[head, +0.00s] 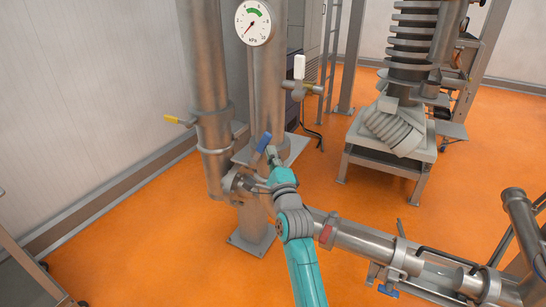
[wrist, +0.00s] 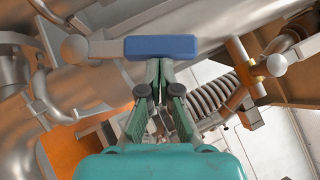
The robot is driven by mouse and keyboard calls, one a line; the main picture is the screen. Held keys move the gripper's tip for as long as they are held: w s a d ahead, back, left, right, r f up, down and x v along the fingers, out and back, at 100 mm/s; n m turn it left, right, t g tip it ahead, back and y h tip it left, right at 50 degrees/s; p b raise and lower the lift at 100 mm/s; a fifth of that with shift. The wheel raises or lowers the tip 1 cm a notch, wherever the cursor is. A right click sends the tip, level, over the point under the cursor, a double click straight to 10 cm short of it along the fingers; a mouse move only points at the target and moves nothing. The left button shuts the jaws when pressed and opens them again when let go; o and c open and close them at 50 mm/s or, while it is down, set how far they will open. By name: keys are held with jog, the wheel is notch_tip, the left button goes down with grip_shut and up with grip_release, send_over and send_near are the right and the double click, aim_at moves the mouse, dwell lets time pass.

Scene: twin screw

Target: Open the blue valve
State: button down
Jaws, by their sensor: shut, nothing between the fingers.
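The blue valve handle (head: 264,142) stands tilted on a metal stem beside the steel pipes, left of the middle in the head view. In the wrist view the blue handle (wrist: 160,46) lies level across the upper middle, with its metal lever running to the left. My gripper (head: 272,154) is at the handle. In the wrist view the fingers of my gripper (wrist: 159,68) are together and empty, with their tips at the handle's lower edge. I cannot tell whether they touch it. The wrist housing hides what lies below.
A yellow-handled valve (head: 180,121) is to the left and a white-handled valve (head: 299,68) to the upper right. A pressure gauge (head: 253,22) is above. A horizontal steel pipe (head: 365,243) runs to the lower right, with another blue handle (head: 388,292) below it. Orange floor (head: 150,240) is clear at left.

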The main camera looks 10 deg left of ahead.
aim_at(260, 143)
jog(key=shift+w+a+r+n+g, duration=0.25)
jog(key=shift+a+r+n+g, duration=0.5)
jog(key=shift+r+n+g, duration=0.2)
jog(key=shift+w+a+r+n+g, duration=0.15)
jog(key=shift+a+n+g, duration=0.35)
jog(key=shift+n, duration=0.15)
jog(key=shift+w+a, duration=0.1)
jog(key=shift+a, duration=0.05)
jog(key=shift+w+a+r, duration=0.15)
jog(key=shift+a+r, duration=0.1)
jog(key=shift+a, duration=0.1)
jog(key=shift+a+r, duration=0.15)
